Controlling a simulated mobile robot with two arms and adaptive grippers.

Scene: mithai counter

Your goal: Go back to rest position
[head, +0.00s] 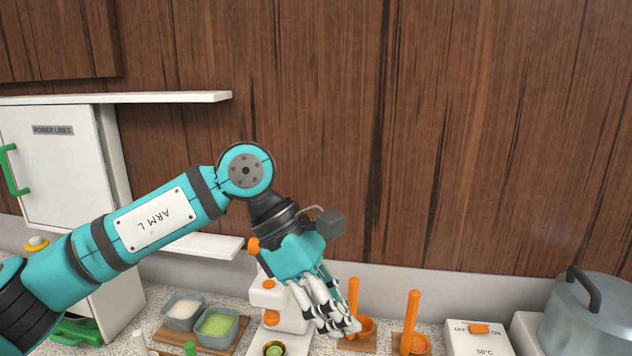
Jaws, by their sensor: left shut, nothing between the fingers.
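My left gripper (340,325) hangs at the end of my teal left arm, pointing down over the counter. Its fingers are shut with nothing between them. The fingertips show just left of and partly in front of an orange ladle (366,326) with an upright handle; I cannot tell whether they touch it. My right gripper is not in view.
A second orange ladle (413,310), a white switch box (478,338) and a metal pot (590,315) stand to the right. Grey tubs (217,342) and a white machine (283,310) stand left. A white shelf (205,245) and cabinet (50,165) are behind my arm.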

